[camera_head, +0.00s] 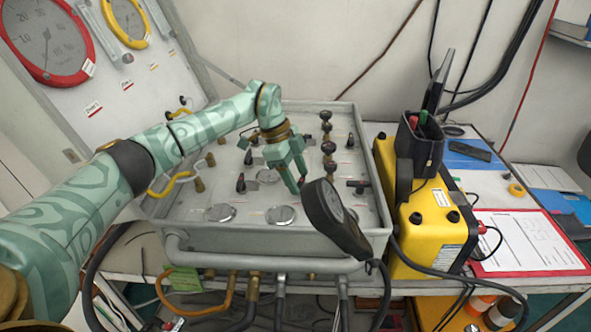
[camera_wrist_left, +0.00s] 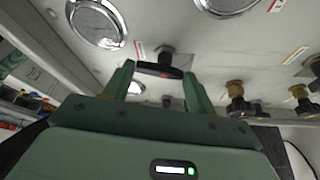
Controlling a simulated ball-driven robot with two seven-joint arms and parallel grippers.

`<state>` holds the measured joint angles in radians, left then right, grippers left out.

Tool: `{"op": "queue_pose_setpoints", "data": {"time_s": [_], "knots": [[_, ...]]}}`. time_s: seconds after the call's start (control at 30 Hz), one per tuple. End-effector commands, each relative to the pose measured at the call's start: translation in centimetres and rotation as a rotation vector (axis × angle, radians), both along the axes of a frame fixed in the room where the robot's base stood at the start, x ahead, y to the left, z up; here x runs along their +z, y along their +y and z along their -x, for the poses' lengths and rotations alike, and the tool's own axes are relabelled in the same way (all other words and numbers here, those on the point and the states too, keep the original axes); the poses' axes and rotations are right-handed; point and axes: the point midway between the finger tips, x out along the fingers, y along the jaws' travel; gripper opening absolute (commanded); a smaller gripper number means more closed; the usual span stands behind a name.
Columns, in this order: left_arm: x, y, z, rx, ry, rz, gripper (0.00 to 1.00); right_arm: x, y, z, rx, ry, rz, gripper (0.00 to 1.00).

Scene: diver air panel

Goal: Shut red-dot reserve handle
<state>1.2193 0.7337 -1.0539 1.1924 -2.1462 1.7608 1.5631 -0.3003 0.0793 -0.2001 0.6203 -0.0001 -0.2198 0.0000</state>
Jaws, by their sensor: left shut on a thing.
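The panel box (camera_head: 172,228) is a grey tray with valves, handles and round gauges on its top. My left gripper (camera_head: 296,184) reaches down over the middle of the panel. In the left wrist view a black bar handle (camera_wrist_left: 158,69) with a small red dot lies crosswise between the two fingers of the gripper (camera_wrist_left: 163,82). The gripper is shut on this handle, one finger at each end. In the head view the fingers hide most of the handle. My right gripper is in neither view.
A black hand-held gauge (camera_head: 331,212) stands up just right of the gripper, at the panel's front. Several black knobs (camera_head: 328,148) stand behind it. A yellow case (camera_head: 432,222) is right of the panel. A red clipboard (camera_head: 527,241) lies on the table.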

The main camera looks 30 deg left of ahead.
Motion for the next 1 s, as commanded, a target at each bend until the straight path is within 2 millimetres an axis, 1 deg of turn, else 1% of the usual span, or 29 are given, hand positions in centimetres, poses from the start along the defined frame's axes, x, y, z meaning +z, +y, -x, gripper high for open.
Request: {"op": "queue_pose_setpoints", "data": {"time_s": [0.03,0.17,0.3,0.43,0.67,1.0], "knots": [[0.5,0.0,-0.1,-0.039,-0.002,0.0,0.34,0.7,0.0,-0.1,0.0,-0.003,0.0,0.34],[0.4,0.1,-0.3,-0.162,-0.002,0.0,0.34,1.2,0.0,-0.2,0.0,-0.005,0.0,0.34],[0.2,0.2,-0.4,-0.295,-0.001,0.0,0.34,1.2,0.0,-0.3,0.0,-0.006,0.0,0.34],[0.1,0.2,-0.7,-0.419,-0.002,-0.001,0.34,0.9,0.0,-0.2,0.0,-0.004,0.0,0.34],[-0.2,0.2,-0.9,-0.638,-0.002,-0.002,0.34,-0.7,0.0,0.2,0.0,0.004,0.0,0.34],[-0.4,0.1,-1.3,-0.954,-0.001,-0.002,0.34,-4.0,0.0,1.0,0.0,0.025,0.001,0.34]]}}
